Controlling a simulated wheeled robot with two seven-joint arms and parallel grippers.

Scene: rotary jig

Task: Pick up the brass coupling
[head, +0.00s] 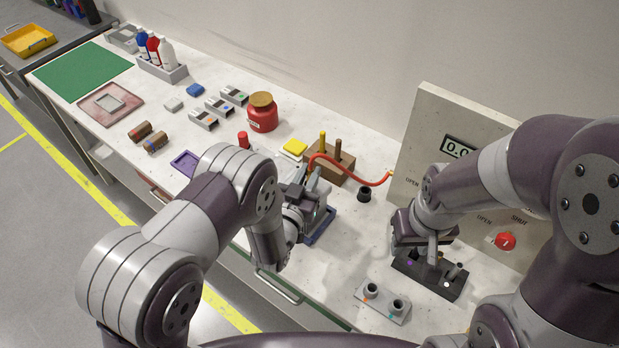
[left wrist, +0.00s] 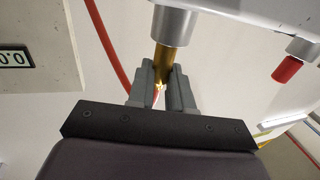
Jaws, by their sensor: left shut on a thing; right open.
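In the left wrist view the brass coupling (left wrist: 166,57) is a gold-coloured piece between the two grey fingers of my left gripper (left wrist: 162,92). The gripper is shut on it. A silver cylinder (left wrist: 173,24) adjoins the brass at its far end; I cannot tell whether they are joined. In the head view my left gripper (head: 310,190) is over the bench beside a dark blue frame (head: 320,228), and the arm hides most of the held piece. My right gripper (head: 432,245) is open, low at a black block with posts (head: 430,278).
A wooden block (head: 330,168) with upright handles, a red hose (head: 375,183) and a black cup (head: 365,194) are close to my left gripper. A panel with a display (head: 458,146) and red button (head: 505,241) stands at the right. A grey two-cup holder (head: 383,302) is in front.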

